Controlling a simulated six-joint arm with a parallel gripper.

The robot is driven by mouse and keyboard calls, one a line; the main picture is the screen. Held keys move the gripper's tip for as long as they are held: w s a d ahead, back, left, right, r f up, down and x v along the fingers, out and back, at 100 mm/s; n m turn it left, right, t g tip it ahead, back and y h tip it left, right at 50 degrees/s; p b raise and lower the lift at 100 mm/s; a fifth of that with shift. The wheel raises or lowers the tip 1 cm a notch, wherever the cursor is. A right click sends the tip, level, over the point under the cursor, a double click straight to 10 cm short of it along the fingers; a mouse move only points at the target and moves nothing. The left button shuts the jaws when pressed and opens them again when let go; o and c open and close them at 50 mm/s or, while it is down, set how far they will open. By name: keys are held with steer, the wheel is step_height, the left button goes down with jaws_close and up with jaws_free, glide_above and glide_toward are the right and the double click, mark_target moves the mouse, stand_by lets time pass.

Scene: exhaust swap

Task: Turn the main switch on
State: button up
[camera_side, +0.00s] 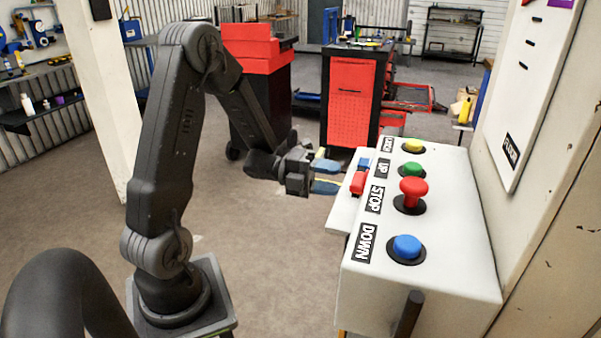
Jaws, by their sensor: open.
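A pale control box (450,250) stands at the right. On its left side, a small red part (358,183) and a small blue part (364,163) sit by a pale ledge (343,213). The red part may be the main switch, but it is too small to tell its shape or position. My gripper (331,177) is open, its two blue-tipped fingers pointing right at the red part. A narrow gap seems to separate them; touching cannot be ruled out. Nothing shows between the fingers.
The box top carries a yellow button (413,145), a green button (411,169), a raised red STOP button (413,190) and a blue DOWN button (406,246). A dark lever (408,315) rises at the box's front. Red tool cabinets (350,100) stand behind; open floor lies left.

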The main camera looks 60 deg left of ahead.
steer(key=v, duration=0.8)
steer(key=shift+s+a, duration=0.25)
steer(key=shift+s, duration=0.05)
steer(key=shift+w+r, duration=0.1)
steer(key=w+d+r+n+t+y, duration=0.1)
steer(key=w+r+n+y, duration=0.3)
steer(key=n+y, duration=0.4)
steer(key=w+d+r+n+y, duration=0.1)
steer(key=w+r+n+y, duration=0.3)
steer(key=n+y, duration=0.3)
steer(key=s+d+n+g+h, duration=0.2)
steer(key=s+d+n+g, duration=0.6)
steer(key=s+d+n, duration=0.4)
steer(key=s+d, duration=0.3)
steer(key=s, duration=0.2)
steer(key=shift+s+f, duration=0.2)
steer(key=shift+f, duration=0.1)
